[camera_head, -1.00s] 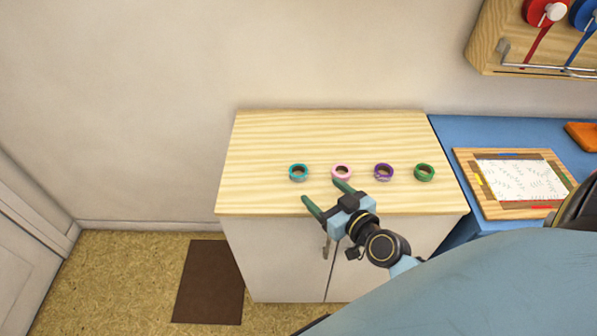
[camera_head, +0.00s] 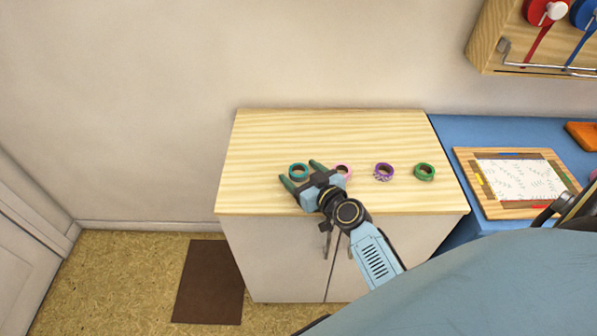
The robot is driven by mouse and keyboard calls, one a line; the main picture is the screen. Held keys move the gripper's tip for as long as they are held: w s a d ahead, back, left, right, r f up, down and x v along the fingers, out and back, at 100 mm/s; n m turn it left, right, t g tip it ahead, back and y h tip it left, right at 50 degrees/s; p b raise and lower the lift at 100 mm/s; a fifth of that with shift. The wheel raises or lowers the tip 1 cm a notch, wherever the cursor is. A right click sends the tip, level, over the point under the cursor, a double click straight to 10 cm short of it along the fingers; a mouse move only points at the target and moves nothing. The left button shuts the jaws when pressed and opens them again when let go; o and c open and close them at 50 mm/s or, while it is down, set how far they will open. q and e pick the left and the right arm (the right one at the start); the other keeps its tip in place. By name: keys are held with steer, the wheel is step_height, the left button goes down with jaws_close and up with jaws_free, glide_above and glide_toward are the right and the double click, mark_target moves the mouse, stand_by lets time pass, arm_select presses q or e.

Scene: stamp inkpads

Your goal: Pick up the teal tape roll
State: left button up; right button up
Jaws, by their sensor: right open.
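The teal tape roll (camera_head: 299,171) stands leftmost in a row of tape rolls on the wooden cabinet top (camera_head: 262,140). My right gripper (camera_head: 299,171) is open, with its two green fingers pointing toward the back left. The teal roll shows at the mouth of the open fingers, between their tips. I cannot tell how high the fingers are above the wood. My left gripper is not in view.
A pink roll (camera_head: 344,169), partly hidden behind my gripper, a purple roll (camera_head: 384,171) and a green roll (camera_head: 424,171) stand to the right. A framed patterned sheet (camera_head: 518,181) lies on the blue table (camera_head: 465,135). The back of the cabinet top is clear.

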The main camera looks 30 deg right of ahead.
steer(key=c, duration=1.1)
steer(key=shift+o, duration=0.2)
